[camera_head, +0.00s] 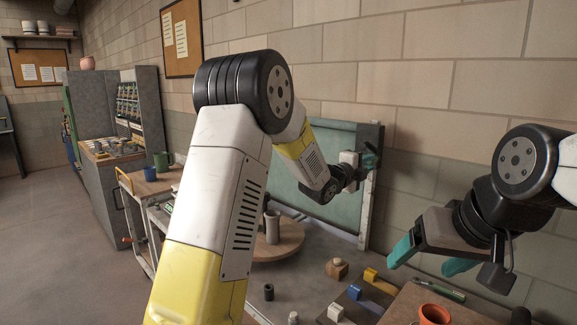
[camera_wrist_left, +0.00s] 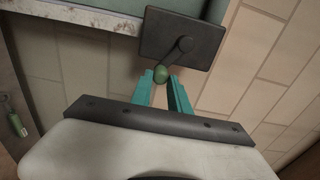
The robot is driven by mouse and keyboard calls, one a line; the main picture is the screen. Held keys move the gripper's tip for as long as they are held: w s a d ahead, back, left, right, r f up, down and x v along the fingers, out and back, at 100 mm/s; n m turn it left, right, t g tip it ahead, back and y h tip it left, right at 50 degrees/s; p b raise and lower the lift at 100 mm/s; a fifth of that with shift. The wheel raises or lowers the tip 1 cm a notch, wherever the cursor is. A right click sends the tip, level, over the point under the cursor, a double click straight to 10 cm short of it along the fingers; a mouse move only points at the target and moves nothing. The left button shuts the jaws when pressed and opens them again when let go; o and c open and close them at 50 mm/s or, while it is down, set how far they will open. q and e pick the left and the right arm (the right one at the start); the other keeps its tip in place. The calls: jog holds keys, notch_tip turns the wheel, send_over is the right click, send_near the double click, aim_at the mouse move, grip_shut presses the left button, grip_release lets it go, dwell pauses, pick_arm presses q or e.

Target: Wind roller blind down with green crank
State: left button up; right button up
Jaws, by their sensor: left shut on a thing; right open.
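The pale green roller blind (camera_head: 335,150) hangs in a frame against the brick wall in the head view; my left arm covers part of it. My left gripper (camera_head: 368,160) is at the right side of this frame. In the left wrist view the crank's green knob (camera_wrist_left: 161,75) is at the tips of the teal fingers, and my left gripper (camera_wrist_left: 164,85) is shut on it. The dark crank arm (camera_wrist_left: 178,48) runs from the knob up to a dark plate (camera_wrist_left: 160,38). My right gripper (camera_head: 432,257) is open and empty above the bench.
Below are a round wooden turntable (camera_head: 290,240) with a grey cylinder (camera_head: 272,228), small blocks, and an orange pot (camera_head: 434,314) at the bottom right. A cart (camera_head: 150,185) with mugs stands left. Floor at far left is clear.

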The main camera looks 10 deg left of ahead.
pick_arm(q)
jog(key=shift+a, duration=0.1)
jog(key=shift+w+a+f, duration=0.5)
jog(key=shift+a+f, duration=0.25)
jog(key=shift+a, duration=0.1)
jog(key=o, duration=0.8)
jog(key=shift+c, duration=0.2)
jog(key=v, duration=0.7)
jog(key=shift+s+d, duration=0.1)
